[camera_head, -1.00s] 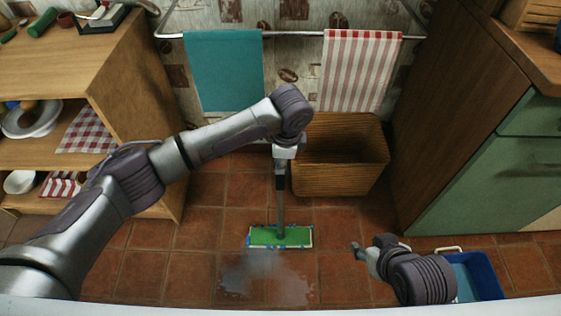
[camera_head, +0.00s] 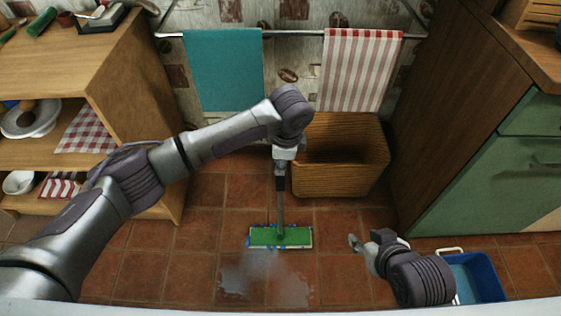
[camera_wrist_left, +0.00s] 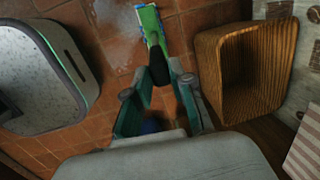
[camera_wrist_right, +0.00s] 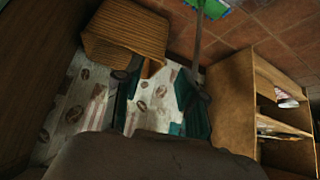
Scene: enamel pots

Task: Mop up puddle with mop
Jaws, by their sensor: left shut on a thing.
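The mop has a green flat head (camera_head: 280,236) lying on the tiled floor and a grey handle (camera_head: 281,200) standing up from it. My left gripper (camera_head: 284,158) is shut on the upper part of the handle, which also runs between its fingers in the left wrist view (camera_wrist_left: 158,95). The puddle (camera_head: 265,282) is a wet, shiny patch just in front of the mop head, nearest its front edge. It also shows beside the green head in the left wrist view (camera_wrist_left: 118,30). My right gripper (camera_head: 355,243) is open and empty above the floor, right of the mop head.
A wicker basket (camera_head: 340,180) stands behind and right of the mop handle. A blue bin (camera_head: 483,278) is at the right, beside my right arm. A wooden shelf (camera_head: 135,60) stands left and a green cabinet (camera_head: 480,190) right. Towels (camera_head: 225,72) hang on a rail behind.

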